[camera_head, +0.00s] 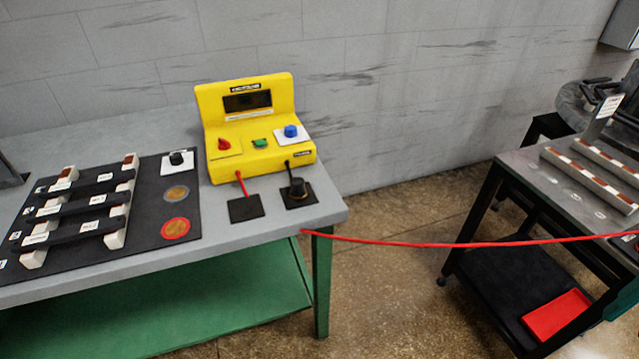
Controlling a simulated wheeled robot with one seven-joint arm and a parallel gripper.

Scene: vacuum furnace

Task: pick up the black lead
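The black lead (297,190) has a dark, round, upright end on a small black square pad (312,199) near the right end of the grey-topped bench. A short black cable runs from its end up to the front of the yellow instrument box (260,158). My gripper is not in view, so its state and its distance from the lead do not show.
The grey bench (225,240) also bears a black mat (150,235) with dark bars on pale supports. A red line (420,243) stretches across the gap to a dark cart (530,175). A short red cable (241,184) reaches another black pad (245,208).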

